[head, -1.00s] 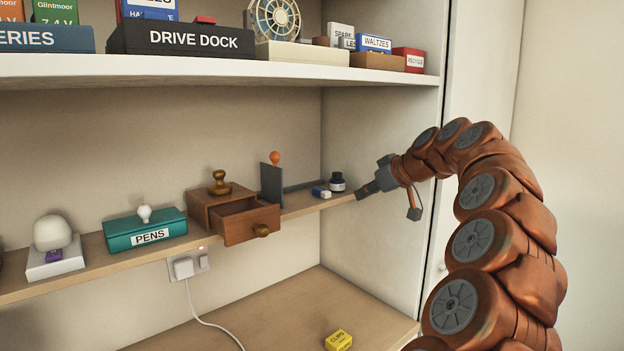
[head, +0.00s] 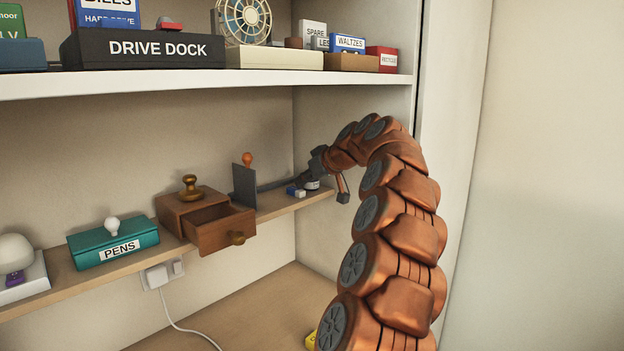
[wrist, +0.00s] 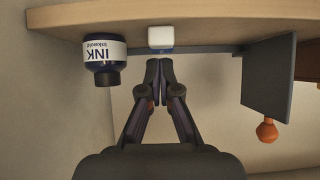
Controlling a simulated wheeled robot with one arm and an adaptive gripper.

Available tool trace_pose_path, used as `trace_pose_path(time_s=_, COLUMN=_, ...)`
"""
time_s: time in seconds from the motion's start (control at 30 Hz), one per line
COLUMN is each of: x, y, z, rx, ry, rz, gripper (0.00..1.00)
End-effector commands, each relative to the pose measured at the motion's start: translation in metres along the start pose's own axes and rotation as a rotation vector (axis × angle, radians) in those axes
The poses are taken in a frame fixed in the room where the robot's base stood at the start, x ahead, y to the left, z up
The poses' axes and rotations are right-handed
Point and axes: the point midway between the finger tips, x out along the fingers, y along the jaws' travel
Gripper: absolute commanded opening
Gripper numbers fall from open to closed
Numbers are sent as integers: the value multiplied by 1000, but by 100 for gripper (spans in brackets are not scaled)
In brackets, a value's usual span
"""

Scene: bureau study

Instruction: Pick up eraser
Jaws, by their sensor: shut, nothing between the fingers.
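The eraser is a small white and blue block (head: 296,190) lying on the narrow wooden shelf. It also shows in the wrist view (wrist: 160,37), where the picture is upside down and its pale face is toward the camera. My gripper (wrist: 159,63) has its two fingertips together with nothing between them, close to the eraser and just above it. I cannot tell whether they touch it. In the head view, my gripper (head: 303,181) is small and partly blends with the grey rail behind.
An ink bottle (wrist: 105,60) stands close beside the eraser. On the other side is a grey upright panel (wrist: 268,75) with an orange knob (wrist: 267,131). Further left are a wooden box with an open drawer (head: 222,232) and a teal pens box (head: 113,243). An upper shelf (head: 200,86) hangs overhead.

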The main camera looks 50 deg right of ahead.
Motion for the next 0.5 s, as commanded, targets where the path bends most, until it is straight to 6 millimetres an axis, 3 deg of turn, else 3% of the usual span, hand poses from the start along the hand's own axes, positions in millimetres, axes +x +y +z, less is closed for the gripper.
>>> trace_pose_path(time_s=0.2, x=16, y=0, z=-13, rx=0, ry=1, rz=0, gripper=0)
trace_pose_path(time_s=0.5, x=24, y=-1, z=0, rx=-1, ry=2, rz=-1, gripper=0)
